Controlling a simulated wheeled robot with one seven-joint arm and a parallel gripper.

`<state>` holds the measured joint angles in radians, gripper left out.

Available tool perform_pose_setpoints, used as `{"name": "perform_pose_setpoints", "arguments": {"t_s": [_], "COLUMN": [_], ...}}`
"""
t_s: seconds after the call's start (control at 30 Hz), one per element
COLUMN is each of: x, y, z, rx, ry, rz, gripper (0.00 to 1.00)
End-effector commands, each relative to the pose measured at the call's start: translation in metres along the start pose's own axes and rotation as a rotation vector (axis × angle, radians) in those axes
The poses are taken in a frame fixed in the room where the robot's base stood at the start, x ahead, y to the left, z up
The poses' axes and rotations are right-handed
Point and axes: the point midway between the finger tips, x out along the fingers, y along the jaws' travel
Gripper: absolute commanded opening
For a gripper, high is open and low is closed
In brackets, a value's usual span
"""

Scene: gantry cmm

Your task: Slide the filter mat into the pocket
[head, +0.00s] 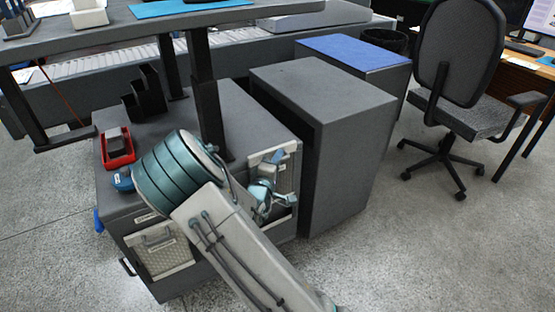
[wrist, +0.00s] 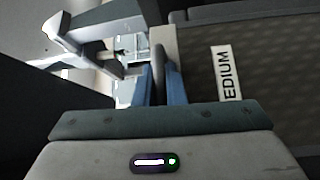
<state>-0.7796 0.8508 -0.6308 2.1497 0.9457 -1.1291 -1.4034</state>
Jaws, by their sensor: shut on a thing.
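In the wrist view my gripper (wrist: 160,86) has its two blue fingers close together on the near edge of a grey-brown panel (wrist: 275,85), which I take to be the filter mat. A white label reading "EDIUM" lies on it, cut off by my gripper. In the head view my gripper (head: 264,193) is at the right end of the grey cabinet, beside a pale-framed mesh panel (head: 290,172). My arm hides part of this area. I cannot make out the pocket's opening or whether the mat is inside it.
A grey cabinet (head: 232,105) carries a red tray (head: 117,148), a black stepped holder (head: 148,92) and a blue object (head: 122,180). A taller grey cabinet (head: 345,150) stands close right of my gripper. An office chair (head: 462,85) is farther right. The front right floor is clear.

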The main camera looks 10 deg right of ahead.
Motion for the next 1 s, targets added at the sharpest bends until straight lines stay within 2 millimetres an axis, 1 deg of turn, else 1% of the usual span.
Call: {"name": "perform_pose_setpoints", "arguments": {"t_s": [0.47,1.0], "x": [0.0,-0.001], "y": [0.0,-0.015], "z": [0.0,0.001], "rx": [0.0,0.0], "ry": [0.0,0.0], "rz": [0.001,0.001], "gripper": [0.0,0.0]}}
